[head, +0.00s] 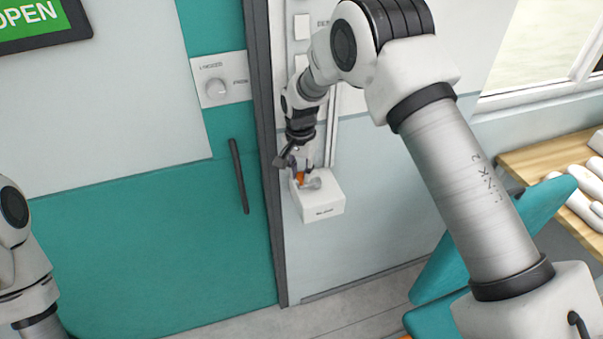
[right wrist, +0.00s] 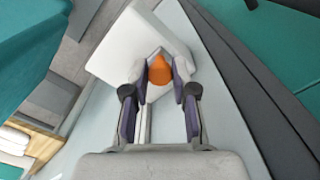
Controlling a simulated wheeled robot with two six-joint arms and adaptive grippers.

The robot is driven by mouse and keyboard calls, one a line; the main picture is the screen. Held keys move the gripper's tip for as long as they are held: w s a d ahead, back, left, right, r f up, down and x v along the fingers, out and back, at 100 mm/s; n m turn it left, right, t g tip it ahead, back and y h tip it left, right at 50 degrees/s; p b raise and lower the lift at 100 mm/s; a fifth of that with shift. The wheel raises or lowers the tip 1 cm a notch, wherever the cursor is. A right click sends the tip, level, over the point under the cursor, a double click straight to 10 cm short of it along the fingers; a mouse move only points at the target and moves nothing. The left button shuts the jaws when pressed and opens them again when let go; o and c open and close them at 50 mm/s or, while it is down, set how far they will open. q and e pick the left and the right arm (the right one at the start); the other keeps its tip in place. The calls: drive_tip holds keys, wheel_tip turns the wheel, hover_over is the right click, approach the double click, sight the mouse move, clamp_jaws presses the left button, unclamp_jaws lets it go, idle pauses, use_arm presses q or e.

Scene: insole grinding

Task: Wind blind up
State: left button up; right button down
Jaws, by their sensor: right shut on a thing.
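A white box (head: 322,205) with small dark lettering is mounted on the pale wall beside the dark door frame. A small orange knob (head: 299,177) shows at its top, partly hidden by my right gripper (head: 302,168). In the right wrist view the orange knob (right wrist: 159,70) sits between the fingertips of my right gripper (right wrist: 158,78), which is shut on it. The white box (right wrist: 125,45) lies behind the fingers. The blind itself cannot be made out. Only a part of my left arm shows at the left edge; its gripper is out of view.
A teal door with a dark vertical handle (head: 239,176) and a dial plate (head: 220,84) is to the left. A wooden bench (head: 545,158) with white items and a teal chair (head: 545,215) stand to the right. A window (head: 545,45) is at the upper right.

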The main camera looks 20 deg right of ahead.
sight(302, 173)
idle(0.6)
drive_tip(key=c, duration=0.9)
unclamp_jaws()
drive_tip(key=shift+w+f, duration=0.1)
drive_tip(key=shift+c, duration=0.2)
drive_tip(key=shift+w+d, duration=0.15)
drive_tip(key=shift+d, duration=0.1)
wheel_tip(302, 173, up, 7)
drive_tip(key=shift+r, duration=0.2)
drive_tip(key=shift+f, duration=0.15)
